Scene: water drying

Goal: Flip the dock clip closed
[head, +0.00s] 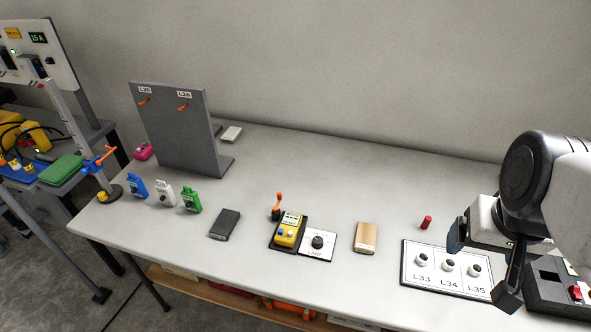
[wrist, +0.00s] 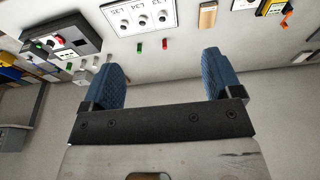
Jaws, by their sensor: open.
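The dock (head: 272,246) is a dark base on the middle of the table, holding a yellow meter (head: 288,229). An orange clip (head: 278,201) stands up at the dock's back left, apart from the meter's face. In the wrist view the yellow meter (wrist: 272,6) is partly cut off at the top right, with the orange clip (wrist: 287,20) beside it. My gripper (head: 482,270) is open and empty at the right, over the panel area and well away from the dock. Its two blue pads (wrist: 163,75) are spread apart in the wrist view.
A knob plate (head: 318,242) adjoins the dock. A gold block (head: 365,238) and the L33–L35 panel (head: 447,268) lie to the right, with a red peg (head: 426,222) behind. A dark block (head: 225,224) and a grey upright board (head: 180,130) are left. The table behind the dock is clear.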

